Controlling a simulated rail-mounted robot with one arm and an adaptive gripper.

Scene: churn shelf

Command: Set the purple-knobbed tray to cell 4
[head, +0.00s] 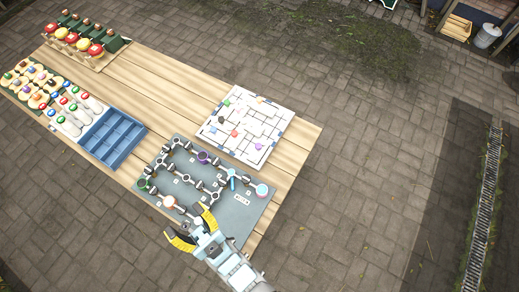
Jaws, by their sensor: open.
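A grey board (243,217) with a network of dark rods and pale joints lies near the front of the wooden table. I cannot tell which purple knob belongs to the tray, nor read cell numbers. My gripper (192,228) is open and empty, at the grey board's front edge, right of and below the orange knob.
A blue compartment box (114,137) stands left of the grey board. Beyond it are several pieces with coloured tops and, at the far left end, a rack of red and yellow knobs (82,44). Bare planks (165,88) run along the table's back.

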